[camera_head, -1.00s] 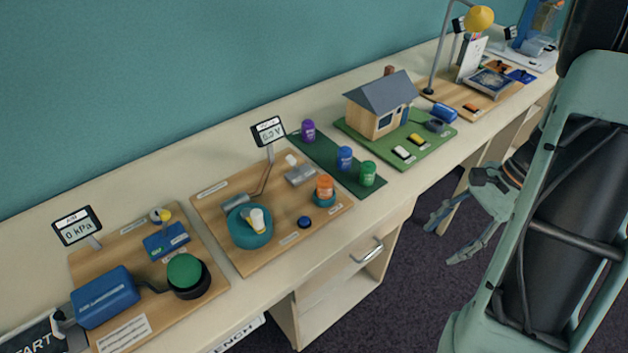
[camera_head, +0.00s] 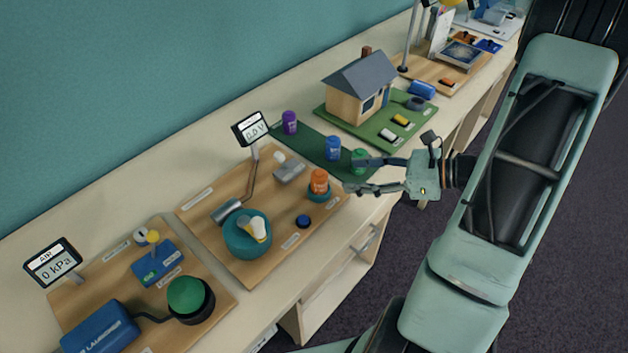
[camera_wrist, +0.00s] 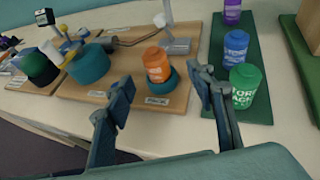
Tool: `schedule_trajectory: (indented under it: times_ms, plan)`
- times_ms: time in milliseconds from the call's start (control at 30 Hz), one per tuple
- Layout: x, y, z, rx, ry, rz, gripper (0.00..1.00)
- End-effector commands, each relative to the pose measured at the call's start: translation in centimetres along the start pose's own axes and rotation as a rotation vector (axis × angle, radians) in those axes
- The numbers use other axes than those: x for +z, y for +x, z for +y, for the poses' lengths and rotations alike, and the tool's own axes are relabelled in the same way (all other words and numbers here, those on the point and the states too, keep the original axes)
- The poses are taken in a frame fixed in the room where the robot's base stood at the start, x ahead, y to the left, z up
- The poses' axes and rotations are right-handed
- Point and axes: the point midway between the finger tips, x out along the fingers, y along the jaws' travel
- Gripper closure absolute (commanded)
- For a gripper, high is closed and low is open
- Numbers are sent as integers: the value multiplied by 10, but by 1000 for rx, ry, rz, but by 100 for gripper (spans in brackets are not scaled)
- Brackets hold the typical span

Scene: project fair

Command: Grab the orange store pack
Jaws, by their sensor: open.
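The orange store pack (camera_head: 319,181) stands upright in a small teal holder (camera_head: 320,194) on the right part of a wooden board. In the wrist view the orange pack (camera_wrist: 157,65) shows white lettering and sits beyond and between my fingers. My gripper (camera_head: 350,175) is open and empty, just right of the pack in the head view, with its fingers pointing at it. It also shows in the wrist view (camera_wrist: 160,92), apart from the pack. One finger partly covers the green pack (camera_head: 359,160) in the head view.
Blue (camera_head: 333,147), green and purple (camera_head: 290,122) packs stand on a dark green mat (camera_head: 312,154) beside the board. A model house (camera_head: 360,88) stands behind.

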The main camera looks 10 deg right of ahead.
Motion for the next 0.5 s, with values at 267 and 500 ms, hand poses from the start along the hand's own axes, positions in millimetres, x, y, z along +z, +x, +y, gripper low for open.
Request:
schedule_trajectory:
  times_ms: [267,500]
  plan:
    - [0,32,2,3,-1,2,50]
    - [5,63,10,8,-1,1,50]
